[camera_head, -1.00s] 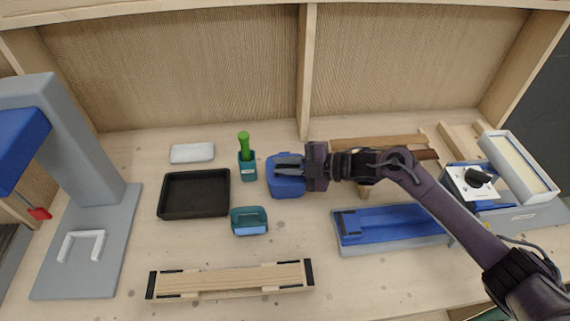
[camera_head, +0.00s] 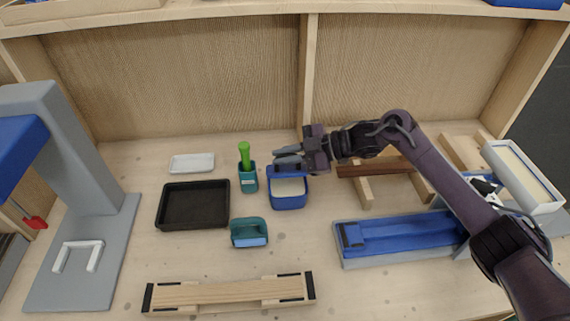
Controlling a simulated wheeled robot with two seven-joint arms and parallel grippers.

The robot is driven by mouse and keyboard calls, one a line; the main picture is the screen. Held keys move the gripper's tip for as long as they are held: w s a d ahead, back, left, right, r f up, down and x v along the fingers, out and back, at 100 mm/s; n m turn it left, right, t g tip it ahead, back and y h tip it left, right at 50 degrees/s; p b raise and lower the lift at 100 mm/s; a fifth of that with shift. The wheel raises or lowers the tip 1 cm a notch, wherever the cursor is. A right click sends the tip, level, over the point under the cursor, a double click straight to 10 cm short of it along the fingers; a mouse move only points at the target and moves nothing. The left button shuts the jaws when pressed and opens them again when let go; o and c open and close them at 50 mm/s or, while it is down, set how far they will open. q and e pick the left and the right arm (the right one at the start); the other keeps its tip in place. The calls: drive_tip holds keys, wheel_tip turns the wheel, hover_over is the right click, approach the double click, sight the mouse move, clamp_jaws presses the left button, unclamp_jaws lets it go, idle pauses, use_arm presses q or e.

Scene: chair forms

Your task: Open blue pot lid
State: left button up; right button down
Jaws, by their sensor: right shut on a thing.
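The blue pot (camera_head: 288,203) stands on the workbench near its middle. Its top is uncovered and a pale cream surface shows inside. My right gripper (camera_head: 284,158) is shut above the pot's back rim, its fingers pointing left. The lid cannot be made out clearly; it is small or hidden at the fingers, which are shut on it. My left gripper is not in view.
A teal cup (camera_head: 248,184) with a green-handled tool stands just left of the pot. A teal block-like tool (camera_head: 249,233) lies in front, and a black tray (camera_head: 193,206) sits further left. A blue fixture (camera_head: 400,236) lies to the right.

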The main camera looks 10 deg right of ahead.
drive_tip(key=shift+w+r, duration=0.25)
drive_tip(key=shift+w, duration=0.1)
idle(0.3)
drive_tip(key=c, duration=1.8)
unclamp_jaws()
drive_tip(key=shift+o, duration=0.2)
drive_tip(key=b+v, duration=0.3)
drive_tip(key=v, duration=0.5)
drive_tip(key=shift+f, duration=0.1)
